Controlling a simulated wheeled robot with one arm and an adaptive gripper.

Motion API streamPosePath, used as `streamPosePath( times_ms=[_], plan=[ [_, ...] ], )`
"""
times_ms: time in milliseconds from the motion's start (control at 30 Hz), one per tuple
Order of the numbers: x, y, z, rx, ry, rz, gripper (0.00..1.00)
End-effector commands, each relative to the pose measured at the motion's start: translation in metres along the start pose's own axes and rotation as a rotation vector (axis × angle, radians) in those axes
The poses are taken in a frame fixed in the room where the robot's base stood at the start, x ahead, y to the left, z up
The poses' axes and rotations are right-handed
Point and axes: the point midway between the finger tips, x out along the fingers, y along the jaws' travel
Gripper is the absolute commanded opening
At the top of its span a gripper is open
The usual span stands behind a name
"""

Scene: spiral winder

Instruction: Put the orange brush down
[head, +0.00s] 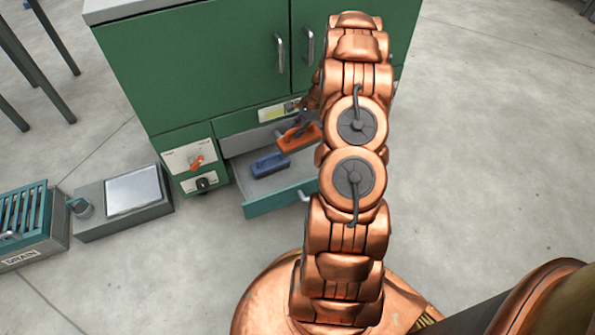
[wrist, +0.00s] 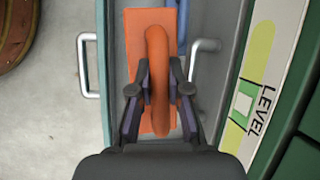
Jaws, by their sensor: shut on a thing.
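The orange brush (head: 300,138) is at the open drawer (head: 262,206), toward the cabinet side, in the head view. In the wrist view the brush (wrist: 133,50) lies lengthwise under the fingers, over the grey drawer floor. My gripper (wrist: 161,72) is shut on its raised handle, one dark finger on each side. In the head view my gripper (head: 301,120) is small and partly hidden behind my copper arm. I cannot tell whether the brush touches the drawer floor. A blue brush (head: 270,164) lies in the drawer, left of the orange one.
The green cabinet (head: 195,65) rises behind the drawer. A panel with knobs (head: 198,160) is to its left. A bent pale handle (wrist: 205,52) is close right of the brush. A grey box (head: 125,198) and a drain unit (head: 30,220) stand on the floor at left.

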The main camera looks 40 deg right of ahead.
Motion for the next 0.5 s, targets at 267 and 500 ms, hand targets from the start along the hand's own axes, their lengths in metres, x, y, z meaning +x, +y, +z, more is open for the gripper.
streamPosePath(
  times_ms=[267,500],
  plan=[
    [0.060,0.024,-0.048,0.096,0.020,-0.037,0.00],
    [0.075,0.028,-0.058,0.108,0.026,-0.043,0.00]
  ],
)
